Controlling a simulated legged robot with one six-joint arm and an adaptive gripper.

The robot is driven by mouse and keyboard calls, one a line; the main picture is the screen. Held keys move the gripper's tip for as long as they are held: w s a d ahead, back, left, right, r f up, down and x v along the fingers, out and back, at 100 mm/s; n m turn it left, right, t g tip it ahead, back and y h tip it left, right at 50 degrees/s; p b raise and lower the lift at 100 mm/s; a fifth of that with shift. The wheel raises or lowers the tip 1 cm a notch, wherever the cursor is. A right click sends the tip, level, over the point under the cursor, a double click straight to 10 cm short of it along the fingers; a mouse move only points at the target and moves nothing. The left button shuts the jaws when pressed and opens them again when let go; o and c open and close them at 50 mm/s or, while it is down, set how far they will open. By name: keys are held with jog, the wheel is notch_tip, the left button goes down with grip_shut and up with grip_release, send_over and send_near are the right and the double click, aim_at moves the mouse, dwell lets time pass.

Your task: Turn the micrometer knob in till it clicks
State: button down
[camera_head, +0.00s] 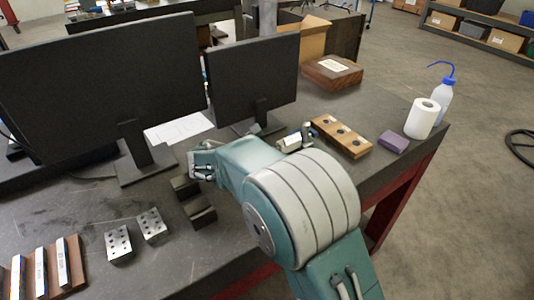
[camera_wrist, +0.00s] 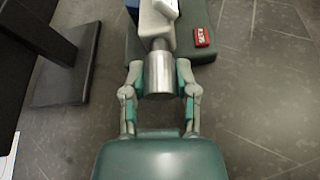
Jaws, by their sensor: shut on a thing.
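In the wrist view, the micrometer knob (camera_wrist: 160,75) is a smooth silver cylinder on a thinner dark shaft. My gripper (camera_wrist: 162,80) has one finger on each side of it, with the pads against its sides. The light micrometer body (camera_wrist: 160,24) runs to the top edge of that view and is cut off there. A grey-green stand (camera_wrist: 197,55) with a red label (camera_wrist: 201,37) is beside and under it.
A monitor foot (camera_wrist: 66,62) stands left of the gripper. Head view: two monitors (camera_head: 100,75) at the back left, a wooden block with holes (camera_head: 341,136), a purple block (camera_head: 394,141), a paper roll (camera_head: 422,118), a bottle (camera_head: 442,98) at right, and drilled metal blocks (camera_head: 118,244) at front left.

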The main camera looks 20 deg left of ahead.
jog(key=m+t, duration=0.1)
jog(key=m, duration=0.1)
jog(key=m+t+y, duration=0.1)
jog(key=shift+f+m+y, duration=0.2)
jog(key=shift+m+y, duration=0.1)
jog(key=shift+m, duration=0.1)
jog(key=m+t+y, duration=0.1)
jog(key=m+t, duration=0.1)
jog(key=m, duration=0.1)
jog(key=shift+m, duration=0.3)
dwell(0.5)
jog(key=shift+c, duration=2.2)
grip_release()
jog(key=shift+o, duration=0.2)
jog(key=shift+r, duration=0.1)
jog(key=v, duration=1.2)
jog(key=shift+f, duration=0.2)
